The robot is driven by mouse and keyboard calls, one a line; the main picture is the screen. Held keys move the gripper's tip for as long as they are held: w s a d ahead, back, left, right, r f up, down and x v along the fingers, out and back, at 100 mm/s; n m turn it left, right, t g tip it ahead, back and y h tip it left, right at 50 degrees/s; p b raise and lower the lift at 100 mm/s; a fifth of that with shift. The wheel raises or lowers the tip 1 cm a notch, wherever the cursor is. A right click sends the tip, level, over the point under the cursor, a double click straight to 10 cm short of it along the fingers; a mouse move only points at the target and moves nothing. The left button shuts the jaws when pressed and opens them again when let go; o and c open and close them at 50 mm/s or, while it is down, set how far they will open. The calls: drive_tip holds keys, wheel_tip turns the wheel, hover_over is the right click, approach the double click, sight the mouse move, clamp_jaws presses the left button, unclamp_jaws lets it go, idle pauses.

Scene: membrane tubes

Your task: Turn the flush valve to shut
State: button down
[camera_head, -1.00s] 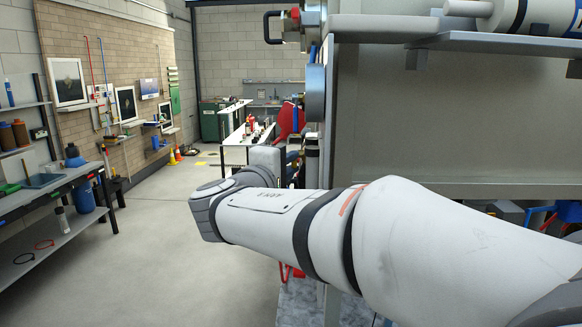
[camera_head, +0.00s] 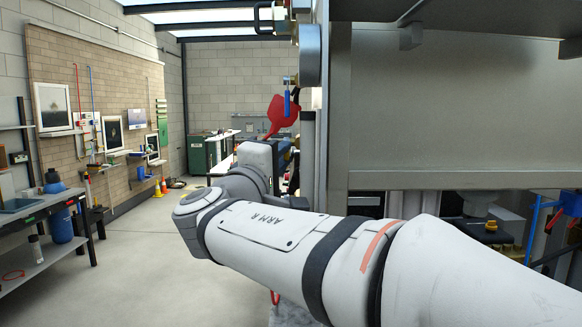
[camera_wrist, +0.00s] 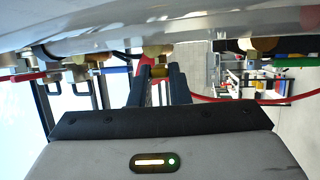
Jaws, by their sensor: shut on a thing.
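My gripper (camera_wrist: 158,82) shows in the wrist view with its two dark fingers close together. It is shut on a valve handle at the pipework, and a bit of red shows between the fingertips. Most of this handle is hidden by the fingers. A brass fitting (camera_wrist: 160,70) sits right by the fingertips. In the head view my wrist is beside the rack's left edge, and its fingertips are hidden. A red paddle-shaped piece (camera_head: 281,117) and a blue lever (camera_head: 287,103) show just above it. I cannot tell the valve's angle.
The grey rack (camera_head: 340,120) stands close to my arm. The floor (camera_head: 140,250) at left is clear.

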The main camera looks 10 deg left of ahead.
drive_tip(key=c, duration=1.4)
unclamp_jaws()
drive_tip(key=shift+o, duration=0.2)
drive_tip(key=b+v, duration=0.1)
drive_tip(key=v, duration=0.6)
drive_tip(key=shift+s, duration=0.4)
drive_tip(key=shift+f, duration=0.15)
drive_tip(key=shift+c, duration=0.4)
